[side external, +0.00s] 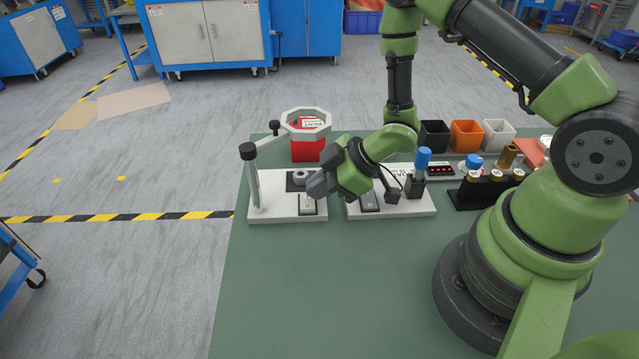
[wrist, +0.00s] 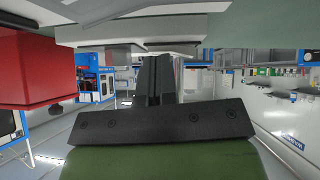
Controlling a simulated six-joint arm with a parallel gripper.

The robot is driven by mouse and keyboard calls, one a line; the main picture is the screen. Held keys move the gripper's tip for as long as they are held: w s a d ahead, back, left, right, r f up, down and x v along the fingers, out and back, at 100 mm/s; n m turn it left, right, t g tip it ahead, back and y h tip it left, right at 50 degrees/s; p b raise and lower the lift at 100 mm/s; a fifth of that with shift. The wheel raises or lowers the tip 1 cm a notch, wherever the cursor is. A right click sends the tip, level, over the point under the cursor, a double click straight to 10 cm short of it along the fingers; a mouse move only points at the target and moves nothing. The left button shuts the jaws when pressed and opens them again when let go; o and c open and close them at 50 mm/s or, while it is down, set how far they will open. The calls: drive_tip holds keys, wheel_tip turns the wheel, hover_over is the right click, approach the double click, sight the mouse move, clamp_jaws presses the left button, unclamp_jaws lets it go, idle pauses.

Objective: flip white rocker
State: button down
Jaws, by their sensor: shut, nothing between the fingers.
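A pale rocker switch (side external: 307,206) sits near the front edge of the left white panel (side external: 285,213). A similar rocker (side external: 369,203) in a dark frame sits on the right white panel (side external: 405,207). Which of the two the task calls white, I cannot tell. My gripper (side external: 317,186) is low over the right edge of the left panel, just above and behind its rocker. Whether it touches anything is unclear. In the wrist view its dark fingers (wrist: 152,78) are together and empty, with a pale panel edge (wrist: 130,48) beyond them; no rocker is clear there.
A black-knobbed post (side external: 252,178) stands on the left panel. A red box (side external: 307,148) with a pale ring above is behind. A blue-capped part (side external: 422,160) stands on the right panel. Black, orange and white bins (side external: 466,135) are at the back. The front green table (side external: 330,290) is clear.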

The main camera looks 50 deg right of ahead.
drive_tip(key=shift+s+a+r, duration=0.25)
drive_tip(key=shift+s+a, duration=0.1)
drive_tip(key=shift+s, duration=0.05)
drive_tip(key=w+d+v, duration=0.1)
drive_tip(key=v, duration=0.9)
drive_tip(key=shift+w+d, duration=0.1)
drive_tip(key=d+r+m+h, duration=0.4)
drive_tip(key=r+m+h, duration=0.3)
drive_tip(key=r, duration=0.7)
drive_tip(key=s+a+r+m+y, duration=0.3)
drive_tip(key=s+a+r+m, duration=0.3)
drive_tip(key=s, duration=0.5)
drive_tip(key=shift+s+a+r+m, duration=0.3)
drive_tip(key=shift+a+r, duration=0.25)
drive_tip(key=shift+a, duration=0.6)
